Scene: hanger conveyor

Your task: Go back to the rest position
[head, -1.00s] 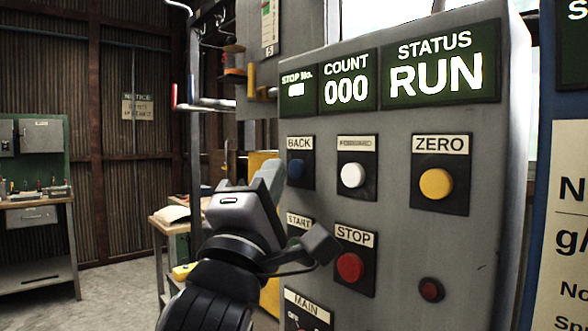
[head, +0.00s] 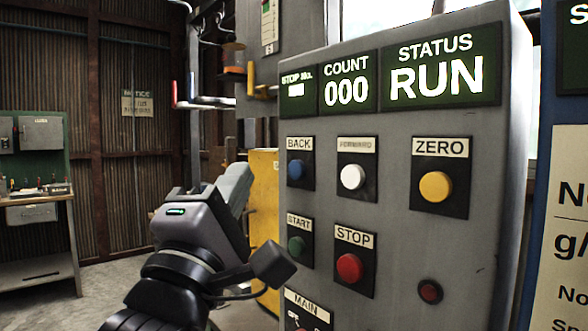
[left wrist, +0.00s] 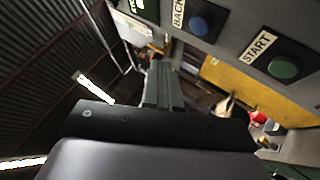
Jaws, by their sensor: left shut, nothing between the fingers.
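My left gripper (head: 236,182) is in the lower middle of the head view, pointing up and away, to the left of the control panel (head: 392,235). Its fingers are together and hold nothing; they also show in the left wrist view (left wrist: 163,85). It stands apart from the green START button (head: 297,246) and the blue BACK button (head: 296,169). In the left wrist view the green START button (left wrist: 284,67) and the blue BACK button (left wrist: 199,25) lie to the right of the fingers. The display reads COUNT 000 and STATUS RUN. My right gripper is not in view.
The panel also carries a white button (head: 352,177), a yellow ZERO button (head: 435,186) and a red STOP button (head: 349,268). A yellow panel (head: 263,215) stands behind my gripper. Open floor lies between.

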